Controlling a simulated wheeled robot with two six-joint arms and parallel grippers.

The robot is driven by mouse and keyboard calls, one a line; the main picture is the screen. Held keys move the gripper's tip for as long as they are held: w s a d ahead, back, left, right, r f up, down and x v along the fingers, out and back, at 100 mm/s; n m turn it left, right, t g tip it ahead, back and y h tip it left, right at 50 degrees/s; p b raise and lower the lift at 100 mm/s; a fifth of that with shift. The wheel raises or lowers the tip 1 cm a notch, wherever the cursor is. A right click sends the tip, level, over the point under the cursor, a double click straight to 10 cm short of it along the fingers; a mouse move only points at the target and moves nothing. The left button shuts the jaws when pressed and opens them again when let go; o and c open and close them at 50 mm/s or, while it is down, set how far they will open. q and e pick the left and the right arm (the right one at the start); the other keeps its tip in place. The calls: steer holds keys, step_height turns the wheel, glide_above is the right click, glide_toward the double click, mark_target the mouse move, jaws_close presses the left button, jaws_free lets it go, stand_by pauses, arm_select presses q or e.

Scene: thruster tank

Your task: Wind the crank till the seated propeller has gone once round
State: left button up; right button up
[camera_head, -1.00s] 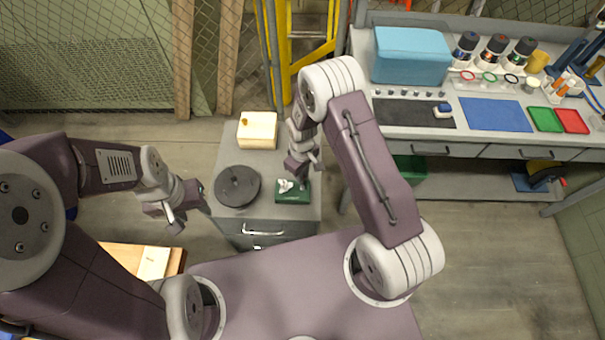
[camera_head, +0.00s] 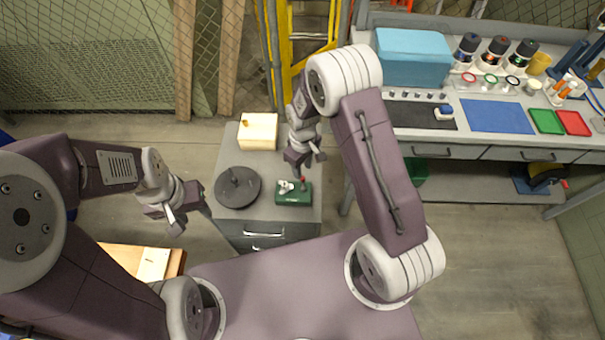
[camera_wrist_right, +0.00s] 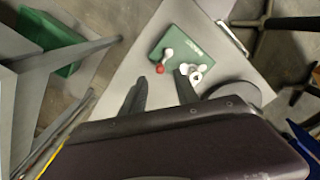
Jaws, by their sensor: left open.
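A green box (camera_head: 293,198) sits on the grey cabinet top, and it also shows in the right wrist view (camera_wrist_right: 195,42). A white propeller (camera_head: 286,187) is at its left side in the head view. It also shows in the right wrist view (camera_wrist_right: 196,72), partly behind a finger. The crank has a white arm and a red knob (camera_wrist_right: 160,69); the knob (camera_head: 302,182) shows at the box's top right in the head view. My right gripper (camera_wrist_right: 160,88) is open and empty, apart from the knob. My left gripper (camera_head: 178,220) is open and empty, left of the cabinet.
A dark round disc (camera_head: 238,188) with a central post lies left of the green box. A pale wooden block (camera_head: 258,130) stands behind it on the cabinet (camera_head: 232,150). A workbench with a blue box (camera_head: 411,57) is at the right. A yellow ladder stands behind the cabinet.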

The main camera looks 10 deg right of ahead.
step_height(320, 180, up, 4)
steer(key=shift+f, duration=0.1)
stand_by(0.4)
steer(key=s+d+r+m+t, duration=0.2)
steer(key=d+r, duration=0.2)
steer(key=r, duration=0.6)
steer(key=s+d+m, duration=0.1)
steer(key=s+m, duration=0.4)
steer(key=s, duration=0.7)
steer(key=shift+s+d+f+g, duration=0.15)
steer(key=shift+d+f+g, duration=0.15)
steer(key=shift+d+g, duration=0.1)
